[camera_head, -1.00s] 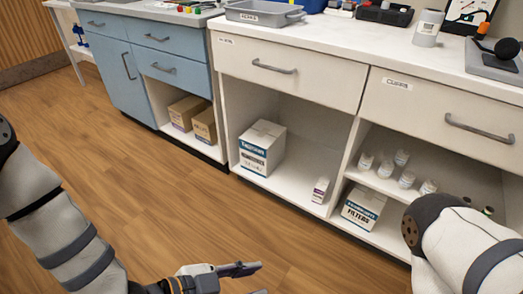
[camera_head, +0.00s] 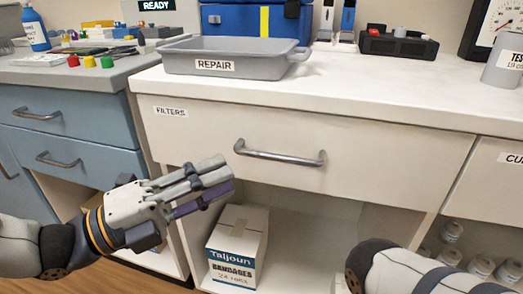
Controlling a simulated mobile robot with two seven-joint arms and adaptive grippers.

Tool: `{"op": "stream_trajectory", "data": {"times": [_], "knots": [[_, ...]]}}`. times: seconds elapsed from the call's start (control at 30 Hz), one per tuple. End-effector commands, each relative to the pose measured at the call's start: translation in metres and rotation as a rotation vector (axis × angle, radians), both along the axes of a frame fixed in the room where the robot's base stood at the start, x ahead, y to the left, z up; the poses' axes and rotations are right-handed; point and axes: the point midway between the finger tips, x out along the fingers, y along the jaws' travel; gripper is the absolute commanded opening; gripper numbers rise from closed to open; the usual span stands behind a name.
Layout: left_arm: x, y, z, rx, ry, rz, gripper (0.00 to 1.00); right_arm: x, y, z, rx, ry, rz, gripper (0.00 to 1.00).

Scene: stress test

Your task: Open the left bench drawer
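The white bench's left drawer (camera_head: 300,128), labelled FILTERS, is closed, its front flush with the bench. Its grey bar handle (camera_head: 280,155) runs across the front, with nothing around it. My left gripper (camera_head: 226,178) comes in from the left, fingers pointing right. In the picture it lies just left of and below the handle's left end, apart from it. It holds nothing visible; seen from the side, its finger gap is unclear. My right arm shows at the lower right, but its gripper is out of view.
A grey REPAIR tray (camera_head: 236,60) stands on the bench top above the drawer. A bandages box (camera_head: 236,245) sits in the open shelf below. Blue drawers (camera_head: 70,130) stand at the left, and another white drawer (camera_head: 495,190) at the right.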

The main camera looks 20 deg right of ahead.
Motion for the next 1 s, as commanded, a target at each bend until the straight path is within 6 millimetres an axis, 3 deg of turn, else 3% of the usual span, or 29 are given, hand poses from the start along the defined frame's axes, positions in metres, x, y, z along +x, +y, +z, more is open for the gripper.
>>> {"op": "stream_trajectory", "data": {"times": [0.2,0.4,0.53,0.77,0.8,0.93,1.0], "knots": [[0.009,-0.055,0.005,-0.001,0.006,-0.003,0.3,-0.002,0.0,-0.005,0.001,0.009,0.001,0.4],[0.016,-0.094,0.01,0.001,0.008,-0.001,0.3,-0.003,0.001,-0.009,0.001,0.014,0.001,0.4],[0.018,-0.104,0.012,0.001,0.008,-0.001,0.3,-0.004,0.001,-0.01,0.002,0.015,0.001,0.4],[0.019,-0.106,0.013,0.0,0.008,0.0,0.3,-0.004,0.001,-0.01,0.002,0.015,0.001,0.4],[0.019,-0.106,0.013,0.0,0.008,0.0,0.28,-0.004,0.001,-0.01,0.002,0.015,0.001,0.4],[0.019,-0.106,0.013,0.0,0.008,0.0,0.0,-0.004,0.001,-0.01,0.002,0.015,0.001,0.4],[0.019,-0.106,0.013,0.0,0.008,0.0,0.0,-0.004,0.001,-0.01,0.002,0.015,0.001,0.4]]}}
